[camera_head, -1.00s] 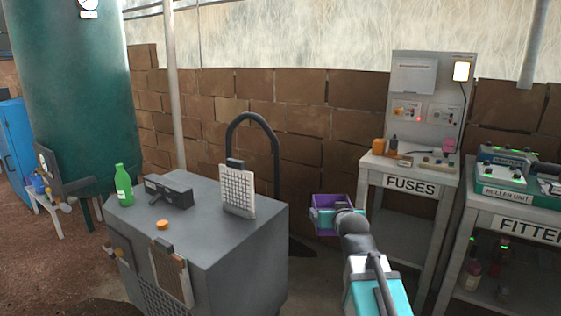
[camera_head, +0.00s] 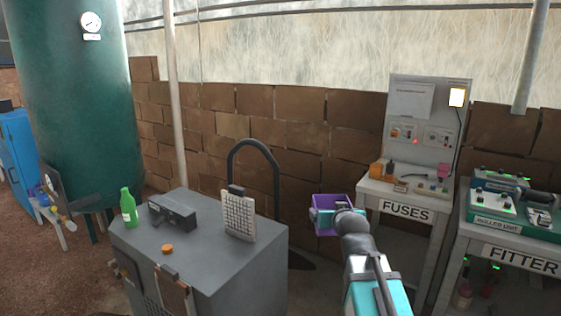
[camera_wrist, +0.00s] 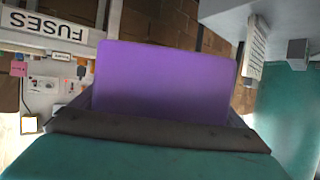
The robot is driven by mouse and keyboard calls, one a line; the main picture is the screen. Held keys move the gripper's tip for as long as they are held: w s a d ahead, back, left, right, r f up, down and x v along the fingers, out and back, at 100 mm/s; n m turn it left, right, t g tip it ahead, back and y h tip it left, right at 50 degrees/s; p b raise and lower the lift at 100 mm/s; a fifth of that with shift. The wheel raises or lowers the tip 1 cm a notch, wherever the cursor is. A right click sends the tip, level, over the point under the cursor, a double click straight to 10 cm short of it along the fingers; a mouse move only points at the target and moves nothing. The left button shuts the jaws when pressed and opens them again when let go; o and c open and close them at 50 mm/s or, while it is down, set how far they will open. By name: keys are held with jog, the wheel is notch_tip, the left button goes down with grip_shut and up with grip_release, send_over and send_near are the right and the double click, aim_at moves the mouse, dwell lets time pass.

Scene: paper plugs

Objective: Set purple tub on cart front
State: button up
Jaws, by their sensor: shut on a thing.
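The purple tub (camera_head: 334,201) is in my gripper (camera_head: 338,214), held in the air between the grey cart and the fuses table. In the wrist view the tub (camera_wrist: 163,82) fills the middle, with my gripper (camera_wrist: 160,128) shut on it along its lower edge. The tub's inside is mostly hidden in both views. The grey cart (camera_head: 225,262) with a curved black handle stands to the left of the tub. The tub is apart from the cart.
On the cart top are a green bottle (camera_head: 128,208), a dark box (camera_head: 173,215), an orange knob (camera_head: 167,249) and a white gridded panel (camera_head: 239,215). The FUSES table (camera_head: 404,211) and FITTER table (camera_head: 519,262) stand at right. The cart top's right front is bare.

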jog(key=shift+r+p, duration=3.1)
jog(key=shift+r, duration=0.45)
jog(key=shift+d, duration=0.2)
